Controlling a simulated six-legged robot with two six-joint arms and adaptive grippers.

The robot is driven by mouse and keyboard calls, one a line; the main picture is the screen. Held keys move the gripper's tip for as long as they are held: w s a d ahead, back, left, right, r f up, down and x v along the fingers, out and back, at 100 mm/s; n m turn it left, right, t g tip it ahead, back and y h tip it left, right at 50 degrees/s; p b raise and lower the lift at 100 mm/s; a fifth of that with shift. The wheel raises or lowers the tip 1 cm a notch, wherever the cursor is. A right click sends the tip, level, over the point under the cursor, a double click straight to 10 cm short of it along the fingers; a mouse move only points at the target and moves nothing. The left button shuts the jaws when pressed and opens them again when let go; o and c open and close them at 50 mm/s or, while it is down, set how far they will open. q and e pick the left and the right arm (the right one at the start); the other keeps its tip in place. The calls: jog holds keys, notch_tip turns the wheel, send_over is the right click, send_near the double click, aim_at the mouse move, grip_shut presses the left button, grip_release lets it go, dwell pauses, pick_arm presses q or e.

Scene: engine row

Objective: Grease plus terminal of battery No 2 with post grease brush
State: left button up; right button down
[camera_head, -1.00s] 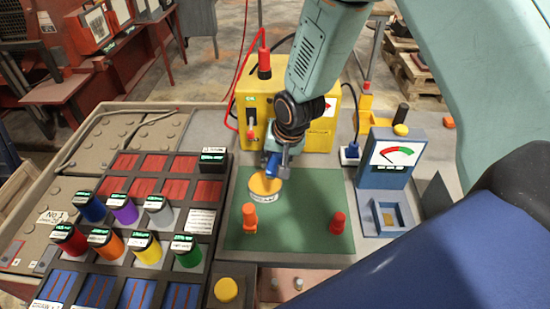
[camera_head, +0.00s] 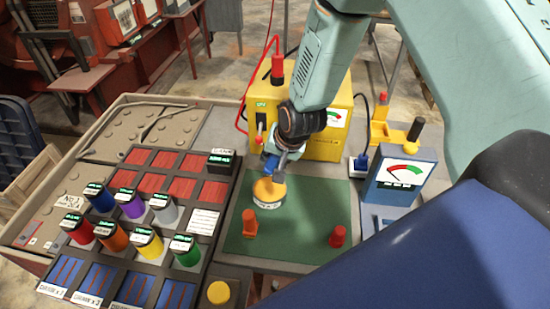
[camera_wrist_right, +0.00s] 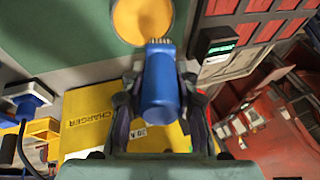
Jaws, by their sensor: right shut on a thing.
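My right gripper (camera_head: 277,165) is shut on the blue-handled brush (camera_head: 270,162), above the green mat (camera_head: 310,200). In the right wrist view the brush (camera_wrist_right: 160,85) sits between the two fingers of my gripper (camera_wrist_right: 157,100). Its pale bristles reach the edge of a round yellow-topped tin (camera_wrist_right: 143,18); whether they touch the grease I cannot tell. The tin (camera_head: 267,194) stands on the mat with a white label band. A battery marked No 1 (camera_head: 45,215) is at the left. I cannot pick out battery No 2 or its plus terminal. My left gripper is not in view.
A yellow charger (camera_head: 320,135) is behind my gripper, and a blue meter (camera_head: 402,178) stands right. A dark rack (camera_head: 145,215) with several coloured pots fills the left.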

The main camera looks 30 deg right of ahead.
jog(key=shift+f+b, duration=0.5)
jog(key=shift+f, duration=0.25)
jog(key=f+b, duration=0.3)
jog(key=shift+d+f, duration=0.2)
jog(key=shift+w+a+f+b, duration=0.1)
jog(key=shift+a+f+b, duration=0.1)
jog(key=shift+f+b, duration=0.3)
jog(key=shift+d, duration=0.15)
jog(key=shift+f, duration=0.1)
jog(key=shift+f, duration=0.25)
jog(key=shift+s+f+b, duration=0.2)
jog(key=shift+f+b, duration=0.05)
jog(key=shift+b, duration=0.1)
dwell(0.9)
